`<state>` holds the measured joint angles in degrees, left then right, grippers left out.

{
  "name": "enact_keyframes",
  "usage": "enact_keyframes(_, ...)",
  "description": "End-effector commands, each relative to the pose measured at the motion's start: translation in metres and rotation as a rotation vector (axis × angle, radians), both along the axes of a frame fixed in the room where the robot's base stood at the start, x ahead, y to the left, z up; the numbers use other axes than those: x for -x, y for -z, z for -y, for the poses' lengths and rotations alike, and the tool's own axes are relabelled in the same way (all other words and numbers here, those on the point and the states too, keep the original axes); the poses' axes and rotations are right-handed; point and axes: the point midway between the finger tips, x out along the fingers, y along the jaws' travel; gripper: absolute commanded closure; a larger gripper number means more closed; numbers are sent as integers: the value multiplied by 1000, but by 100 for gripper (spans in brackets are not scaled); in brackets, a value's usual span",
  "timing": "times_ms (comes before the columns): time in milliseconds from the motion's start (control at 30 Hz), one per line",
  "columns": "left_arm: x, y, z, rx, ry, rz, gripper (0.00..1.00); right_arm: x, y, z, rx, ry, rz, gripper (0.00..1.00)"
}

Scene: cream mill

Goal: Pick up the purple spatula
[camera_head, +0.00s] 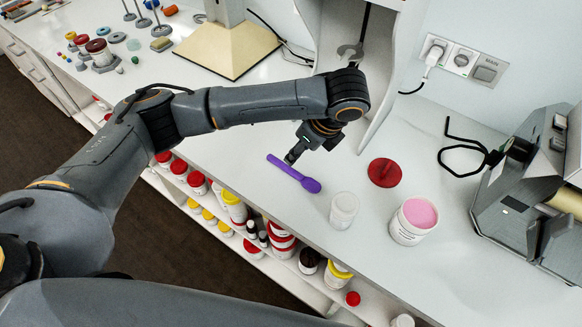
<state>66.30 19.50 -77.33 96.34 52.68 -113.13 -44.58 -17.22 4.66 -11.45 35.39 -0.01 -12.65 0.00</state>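The purple spatula (289,171) lies flat on the white worktop in the middle of the view. Its narrow handle points to the upper left and its wider end to the lower right. My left gripper (292,157) points down beside the handle, on its far side in the picture. Its fingers are small and dark from this angle, so I cannot see a gap between them, nor whether they touch the worktop. My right gripper is not in view.
A grey machine (530,190) is at the far right. Shelves with several jars lie below the front edge.

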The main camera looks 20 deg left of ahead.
Motion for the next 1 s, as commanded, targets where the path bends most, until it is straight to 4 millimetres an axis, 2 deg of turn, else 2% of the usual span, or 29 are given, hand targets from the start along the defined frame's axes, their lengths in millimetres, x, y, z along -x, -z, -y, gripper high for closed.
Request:
enact_keyframes(67,-2,12,-7,-3,-3,-1,56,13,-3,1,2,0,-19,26)
enact_keyframes(167,-5,25,-11,-1,-2,0,56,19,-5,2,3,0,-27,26)
enact_keyframes(267,-6,33,-14,-1,-2,1,56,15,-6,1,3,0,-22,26)
enact_keyframes(500,-7,53,-26,-3,-3,-1,56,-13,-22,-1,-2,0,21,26)
enact_keyframes(700,-10,78,-34,-2,0,1,56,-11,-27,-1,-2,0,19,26)
enact_keyframes(1000,-11,83,-36,-1,1,3,58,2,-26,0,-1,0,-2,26)
